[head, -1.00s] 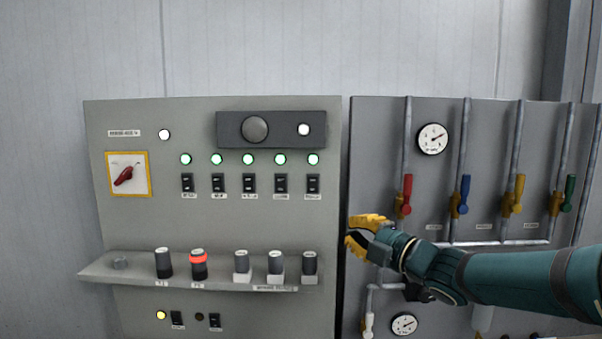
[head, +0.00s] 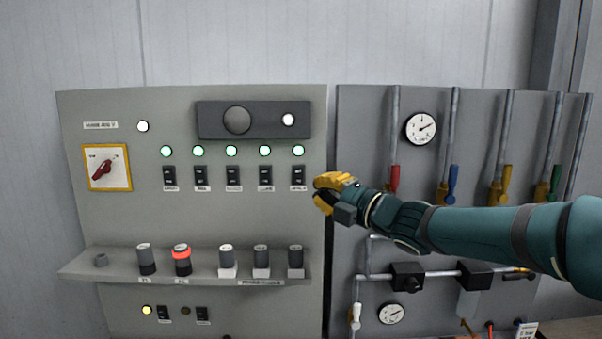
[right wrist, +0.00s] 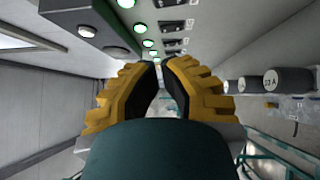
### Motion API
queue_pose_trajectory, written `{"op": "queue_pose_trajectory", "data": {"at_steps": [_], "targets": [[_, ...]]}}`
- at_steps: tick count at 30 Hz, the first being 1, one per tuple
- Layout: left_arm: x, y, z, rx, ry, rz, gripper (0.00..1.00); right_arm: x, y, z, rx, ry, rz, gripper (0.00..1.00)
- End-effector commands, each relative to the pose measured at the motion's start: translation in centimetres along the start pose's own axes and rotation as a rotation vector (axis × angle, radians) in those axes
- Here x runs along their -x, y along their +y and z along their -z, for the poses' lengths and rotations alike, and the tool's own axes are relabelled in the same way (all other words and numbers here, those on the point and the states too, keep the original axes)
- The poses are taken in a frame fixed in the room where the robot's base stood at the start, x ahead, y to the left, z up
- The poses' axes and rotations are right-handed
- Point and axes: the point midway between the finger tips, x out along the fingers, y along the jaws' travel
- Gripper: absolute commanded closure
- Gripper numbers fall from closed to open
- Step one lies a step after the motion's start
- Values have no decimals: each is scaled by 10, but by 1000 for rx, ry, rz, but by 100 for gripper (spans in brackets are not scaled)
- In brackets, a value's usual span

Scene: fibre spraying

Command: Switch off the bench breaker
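A row of several black rocker breakers spans the grey panel (head: 210,222), each under a lit green lamp. The rightmost breaker (head: 298,176) is closest to my right gripper (head: 318,192). The small labels under the breakers are too blurred to read, so I cannot tell which one is the bench breaker. My left gripper is out of view.
A ledge (head: 205,283) with several knobs juts out below the breakers. A dark box (head: 265,133) sits above the lamps. A red rotary switch (head: 102,170) is at left. The right panel carries pipes, coloured valves and a gauge (head: 421,128).

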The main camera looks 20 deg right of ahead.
Motion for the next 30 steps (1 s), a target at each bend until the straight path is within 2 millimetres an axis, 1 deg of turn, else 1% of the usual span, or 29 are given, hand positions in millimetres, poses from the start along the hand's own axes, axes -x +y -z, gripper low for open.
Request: {"op": "queue_pose_trajectory", "data": {"at_steps": [1,3,10,12,18,22,30], "targets": [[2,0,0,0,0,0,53,-11,0,0,-5,3,-1,100],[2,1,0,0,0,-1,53,-24,0,0,-4,2,-2,100],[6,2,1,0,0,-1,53,-65,0,1,-6,3,-2,100],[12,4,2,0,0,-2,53,-71,1,-10,-5,-1,0,100],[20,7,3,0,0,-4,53,-84,1,-24,-2,0,0,100],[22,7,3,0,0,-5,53,-88,1,-28,-1,-1,0,100],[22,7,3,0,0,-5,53,-89,0,-28,0,0,1,100]]}}
